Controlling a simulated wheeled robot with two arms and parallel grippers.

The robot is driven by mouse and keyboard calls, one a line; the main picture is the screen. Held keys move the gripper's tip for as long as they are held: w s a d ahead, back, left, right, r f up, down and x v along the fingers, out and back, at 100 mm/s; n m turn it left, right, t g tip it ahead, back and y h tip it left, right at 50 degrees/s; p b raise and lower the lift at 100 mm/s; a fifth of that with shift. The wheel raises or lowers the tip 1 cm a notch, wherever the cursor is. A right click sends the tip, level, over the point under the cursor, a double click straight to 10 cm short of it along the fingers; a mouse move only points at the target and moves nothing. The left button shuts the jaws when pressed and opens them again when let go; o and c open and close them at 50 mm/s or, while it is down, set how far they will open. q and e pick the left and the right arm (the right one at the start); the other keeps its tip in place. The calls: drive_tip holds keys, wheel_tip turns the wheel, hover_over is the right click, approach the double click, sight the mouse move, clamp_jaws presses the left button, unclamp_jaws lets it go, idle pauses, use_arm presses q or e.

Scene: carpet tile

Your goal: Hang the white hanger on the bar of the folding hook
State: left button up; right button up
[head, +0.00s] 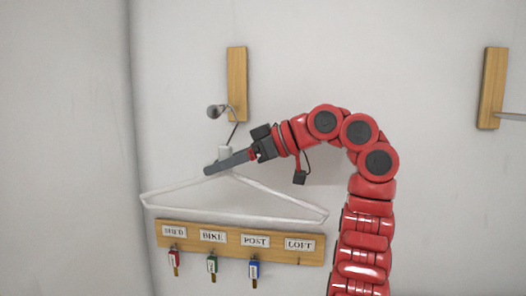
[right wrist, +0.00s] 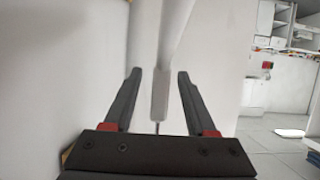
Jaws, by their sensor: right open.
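The white hanger (head: 238,214) hangs against the wall in the head view, its bottom bar roughly level with a slight tilt. Its dark wire hook (head: 235,132) reaches up to the metal bar (head: 213,112) of the folding hook on a wooden plate (head: 237,80). The wire's top appears to loop over the bar; exact contact is too small to tell. My right gripper (head: 208,169) is at the hanger's neck. In the right wrist view its jaws (right wrist: 159,75) are open, with the hanger's pale neck (right wrist: 160,95) between them and gaps at both sides. My left gripper is out of view.
A wooden key board (head: 282,255) with labels and several hanging keys is just below the hanger. A second wooden plate (head: 493,85) with a metal bar (head: 512,116) is at the right. A wall corner runs down the left. Bare wall lies between the plates.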

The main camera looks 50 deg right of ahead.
drive_tip(key=v, duration=0.3)
drive_tip(key=shift+s+d+r, duration=0.1)
drive_tip(key=shift+s+d, duration=0.2)
drive_tip(key=p+v, duration=0.6)
drive_tip(key=v, duration=0.6)
